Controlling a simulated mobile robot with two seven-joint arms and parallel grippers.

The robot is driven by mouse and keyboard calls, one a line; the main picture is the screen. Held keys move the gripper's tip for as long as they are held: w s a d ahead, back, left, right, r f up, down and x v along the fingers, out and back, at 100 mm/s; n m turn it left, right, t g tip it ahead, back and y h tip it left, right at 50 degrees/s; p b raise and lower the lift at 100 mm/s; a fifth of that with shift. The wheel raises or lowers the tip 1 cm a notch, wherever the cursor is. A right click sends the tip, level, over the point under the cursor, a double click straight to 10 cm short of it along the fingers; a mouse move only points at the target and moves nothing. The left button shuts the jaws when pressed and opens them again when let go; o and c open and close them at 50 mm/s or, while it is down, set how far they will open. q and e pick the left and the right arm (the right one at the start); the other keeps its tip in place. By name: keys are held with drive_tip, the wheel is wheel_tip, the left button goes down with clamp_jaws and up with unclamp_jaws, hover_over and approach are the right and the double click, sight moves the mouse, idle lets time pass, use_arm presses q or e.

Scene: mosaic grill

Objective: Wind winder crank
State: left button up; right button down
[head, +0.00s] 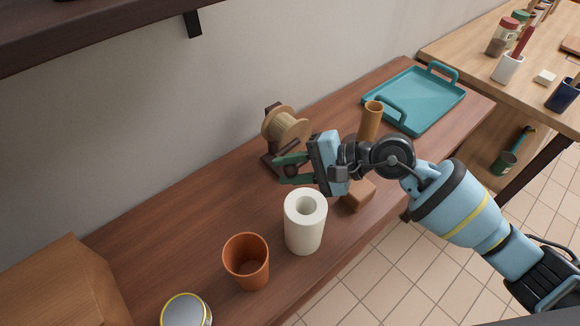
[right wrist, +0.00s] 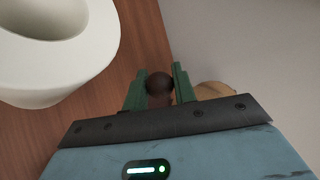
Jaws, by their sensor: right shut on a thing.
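The winder (head: 285,128) stands on the brown counter near the wall in the head view. It has a dark stand and a light wooden spool wound with tan thread. My right gripper (head: 287,169) is at the near side of the winder, with its green fingers around the dark round crank knob. In the right wrist view the knob (right wrist: 159,85) sits between the two green fingertips (right wrist: 160,88), and the gripper is shut on it. Part of the wooden spool (right wrist: 213,91) shows behind the right finger. The crank arm is mostly hidden. My left gripper is not in view.
A white paper roll (head: 305,232) stands close below the right gripper. An orange cup (head: 246,262) and a round tin (head: 186,311) are further left. A brown block (head: 358,196), a tan cylinder (head: 370,121) and a teal tray (head: 432,98) lie to the right. A dark shelf (head: 90,28) hangs above.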

drive_tip(key=c, duration=1.1)
unclamp_jaws()
drive_tip(key=shift+c, duration=0.2)
drive_tip(key=b+v, duration=0.1)
drive_tip(key=v, duration=0.7)
drive_tip(key=shift+a, duration=0.1)
